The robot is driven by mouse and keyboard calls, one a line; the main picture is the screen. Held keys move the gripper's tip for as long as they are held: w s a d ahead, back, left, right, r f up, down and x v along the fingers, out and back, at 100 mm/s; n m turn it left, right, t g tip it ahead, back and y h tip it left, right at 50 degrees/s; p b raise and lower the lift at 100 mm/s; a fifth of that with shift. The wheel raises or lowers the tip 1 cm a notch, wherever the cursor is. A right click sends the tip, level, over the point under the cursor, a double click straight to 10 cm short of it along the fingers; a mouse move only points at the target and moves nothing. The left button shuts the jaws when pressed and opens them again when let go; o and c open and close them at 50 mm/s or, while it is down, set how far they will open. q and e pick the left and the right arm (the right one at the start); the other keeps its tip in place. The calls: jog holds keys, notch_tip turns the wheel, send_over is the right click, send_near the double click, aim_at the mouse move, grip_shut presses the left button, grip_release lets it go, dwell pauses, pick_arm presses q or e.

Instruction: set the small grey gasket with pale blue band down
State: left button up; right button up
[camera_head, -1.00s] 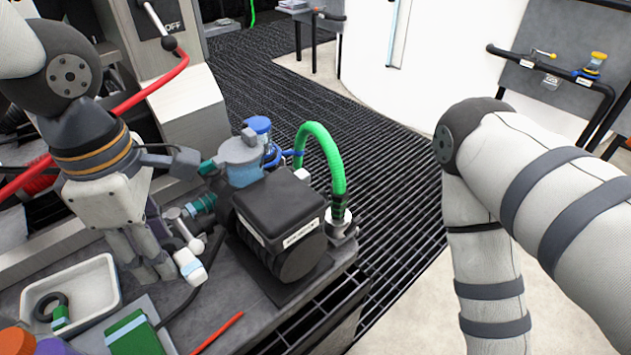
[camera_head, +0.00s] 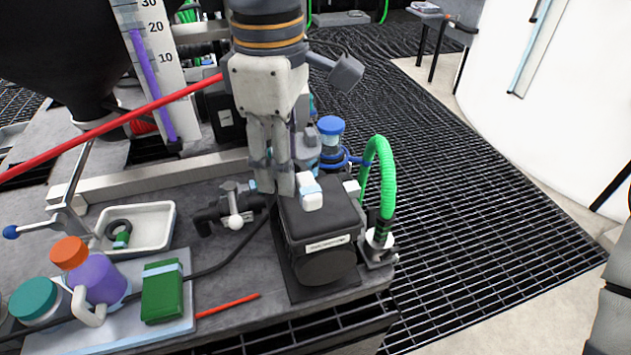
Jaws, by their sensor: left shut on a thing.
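My left gripper (camera_head: 272,187) points down, its fingers closed on the small grey gasket with pale blue band. My right gripper is out of view.
A white tray (camera_head: 160,226) at left holds a dark ring with a green block (camera_head: 121,239). Bottles and a green box (camera_head: 162,291) stand in front of it. A green hose (camera_head: 386,178) rises right of the motor. A red rod (camera_head: 228,306) lies near the bench edge.

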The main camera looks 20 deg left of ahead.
pick_arm(q)
jog(key=w+f, duration=0.4)
jog(key=w+d+f, duration=0.1)
jog(key=w+f, duration=0.1)
jog(key=shift+w, duration=0.15)
jog(key=shift+w+f, duration=0.2)
jog(key=shift+f, duration=0.1)
jog(key=f, duration=0.2)
jog(key=f+b, duration=0.1)
jog(key=shift+w+f, duration=0.3)
jog(key=shift+r, duration=0.1)
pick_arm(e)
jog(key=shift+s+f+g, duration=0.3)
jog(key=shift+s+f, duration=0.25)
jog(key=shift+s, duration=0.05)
pick_arm(q)
jog(key=o, duration=0.9)
